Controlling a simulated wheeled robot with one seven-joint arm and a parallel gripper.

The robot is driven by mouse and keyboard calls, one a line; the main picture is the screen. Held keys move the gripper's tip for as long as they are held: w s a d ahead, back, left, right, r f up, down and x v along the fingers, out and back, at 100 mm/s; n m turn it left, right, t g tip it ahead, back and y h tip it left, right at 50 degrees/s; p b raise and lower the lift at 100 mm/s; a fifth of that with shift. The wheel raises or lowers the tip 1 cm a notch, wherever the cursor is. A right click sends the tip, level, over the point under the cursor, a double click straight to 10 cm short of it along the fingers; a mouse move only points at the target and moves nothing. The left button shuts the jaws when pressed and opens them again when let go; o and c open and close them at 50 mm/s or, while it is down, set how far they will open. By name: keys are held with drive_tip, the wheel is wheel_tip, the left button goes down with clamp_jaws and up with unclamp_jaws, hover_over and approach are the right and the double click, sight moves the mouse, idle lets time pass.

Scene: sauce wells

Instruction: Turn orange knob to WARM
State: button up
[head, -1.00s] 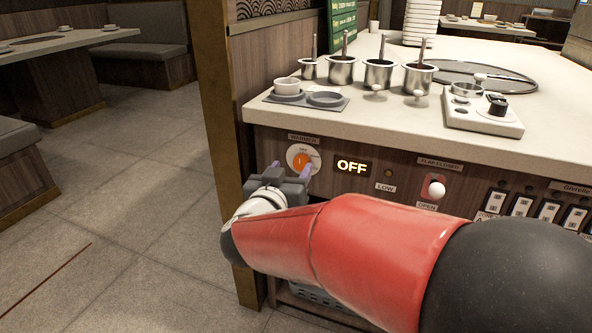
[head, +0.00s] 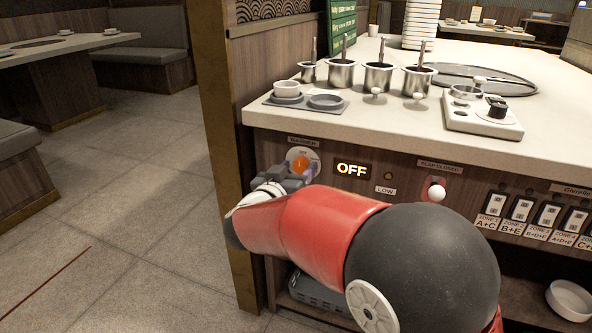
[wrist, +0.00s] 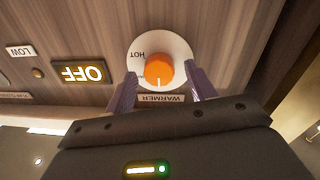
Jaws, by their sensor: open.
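The orange knob (head: 301,162) sits on a white round dial on the wood front panel, under a WARMER label. In the wrist view, turned upside down, the knob (wrist: 159,70) has a pale pointer line towards the WARMER label (wrist: 161,98). HOT is readable on the dial; WARM is not readable. The lit display (head: 352,168) beside it reads OFF. My gripper (head: 292,172) is open in front of the dial, and its purple fingers (wrist: 160,72) appear on either side of the knob. Contact cannot be told.
To the right are a LOW label (head: 385,190), a flap lever with a white ball (head: 437,193) and several zone switches (head: 521,209). The counter (head: 400,125) above holds sauce pots (head: 341,74). A wooden post (head: 222,130) stands close at left.

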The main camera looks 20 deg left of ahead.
drive_tip(key=c, duration=1)
drive_tip(key=shift+o, duration=0.2)
drive_tip(key=shift+m, duration=0.3)
drive_tip(key=m+b, duration=0.2)
drive_tip(key=m, duration=0.3)
drive_tip(key=shift+d+f+b, duration=0.1)
drive_tip(key=shift+d+b, duration=0.05)
drive_tip(key=shift+b, duration=0.25)
drive_tip(key=m+b, duration=0.3)
drive_tip(key=m, duration=0.3)
drive_tip(key=shift+y, duration=0.4)
drive_tip(key=o, duration=1)
drive_tip(key=shift+c, duration=0.2)
